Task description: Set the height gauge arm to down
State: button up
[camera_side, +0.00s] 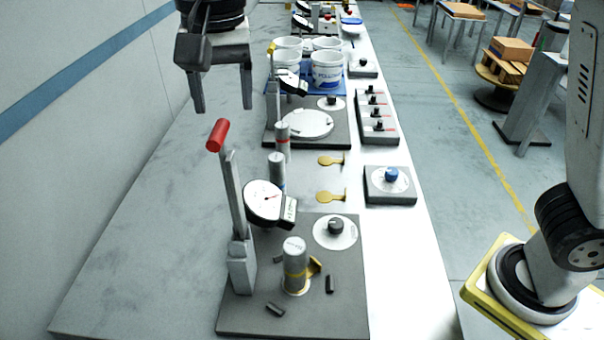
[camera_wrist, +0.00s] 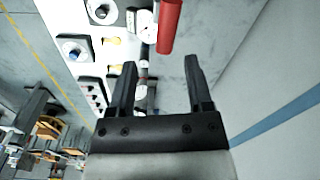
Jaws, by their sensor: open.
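The height gauge arm is a grey lever (camera_side: 234,190) with a red handle (camera_side: 217,135). It stands nearly upright from a bracket on the near dark base plate (camera_side: 340,285). A dial gauge (camera_side: 265,202) sits beside it, above a grey cylinder with a yellow band (camera_side: 295,265). My gripper (camera_side: 223,110) is open and empty; in the side view its fingers point down and show just above the red handle. In the wrist view my gripper (camera_wrist: 160,65) has the red handle (camera_wrist: 169,25) beyond its fingertips, apart from them.
A second gauge station with a yellow-tipped lever (camera_side: 271,70) stands farther back, near white buckets (camera_side: 327,68). A blue knob box (camera_side: 390,183) and a switch box (camera_side: 376,115) sit along the right edge. Grey cylinders (camera_side: 277,170) stand between the stations. The left bench top is clear.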

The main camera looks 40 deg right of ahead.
aim_at(216, 129)
jog(key=shift+s+a+r+m, duration=0.15)
jog(key=shift+s+a+r, duration=0.2)
jog(key=shift+a+r, duration=0.2)
jog(key=shift+s+a+r+m, duration=0.15)
jog(key=shift+s+a+r, duration=0.25)
jog(key=shift+a, duration=0.15)
jog(key=shift+f, duration=0.1)
jog(key=shift+f, duration=3.85)
grip_shut()
jog(key=shift+w, duration=0.1)
jog(key=shift+r, duration=0.15)
